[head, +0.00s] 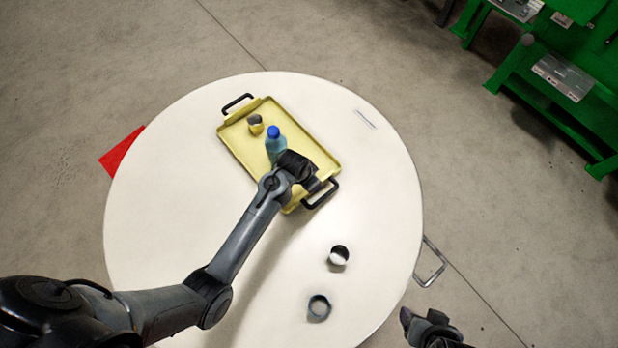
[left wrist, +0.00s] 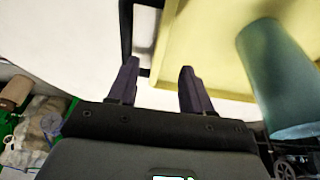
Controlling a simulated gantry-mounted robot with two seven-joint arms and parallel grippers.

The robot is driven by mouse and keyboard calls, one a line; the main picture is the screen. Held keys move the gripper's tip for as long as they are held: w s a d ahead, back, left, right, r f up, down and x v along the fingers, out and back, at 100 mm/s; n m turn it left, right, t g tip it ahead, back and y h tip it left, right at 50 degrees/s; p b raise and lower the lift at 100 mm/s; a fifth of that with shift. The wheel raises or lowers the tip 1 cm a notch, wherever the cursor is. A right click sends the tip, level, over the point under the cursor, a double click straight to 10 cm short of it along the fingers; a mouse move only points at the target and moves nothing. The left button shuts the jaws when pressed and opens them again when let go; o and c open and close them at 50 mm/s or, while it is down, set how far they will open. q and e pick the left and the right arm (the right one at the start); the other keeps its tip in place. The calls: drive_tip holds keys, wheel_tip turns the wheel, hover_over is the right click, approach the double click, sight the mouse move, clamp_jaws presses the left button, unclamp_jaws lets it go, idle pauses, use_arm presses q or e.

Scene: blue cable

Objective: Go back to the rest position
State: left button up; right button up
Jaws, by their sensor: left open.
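My left gripper (head: 317,184) is over the near right end of the yellow tray (head: 240,148), close to the tray's black handle (head: 325,197). In the left wrist view its two fingers (left wrist: 158,75) are apart with nothing between them. The teal bottle with a blue cap (head: 274,146) stands upright in the tray, beside my left wrist. It also shows right of the fingers in the left wrist view (left wrist: 275,75). My right gripper (head: 425,325) is at the bottom right, off the table's edge; its jaws are too unclear to read.
A yellow cup (head: 255,127) is in the tray's far left part. Two dark-rimmed cups (head: 339,257) (head: 319,308) stand on the round white table (head: 170,220) nearer me. The table's left side is clear. A red piece (head: 120,152) lies beyond the left edge; green shelving (head: 560,90) stands far right.

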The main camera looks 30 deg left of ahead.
use_arm(q)
drive_tip(key=shift+s+r, duration=0.15)
drive_tip(key=shift+r, duration=0.45)
drive_tip(key=s+a+r+n, duration=0.1)
drive_tip(key=s+r, duration=0.3)
drive_tip(key=s, duration=0.4)
drive_tip(key=s+a+r+y, duration=0.1)
drive_tip(key=s+r, duration=0.3)
drive_tip(key=s, duration=0.3)
drive_tip(key=s+a+r+n, duration=0.1)
drive_tip(key=s+r, duration=0.3)
drive_tip(key=s, duration=0.4)
wheel_tip(320, 180, up, 19)
drive_tip(key=p, duration=1.8)
drive_tip(key=shift+s+d, duration=0.15)
drive_tip(key=shift+s, duration=0.05)
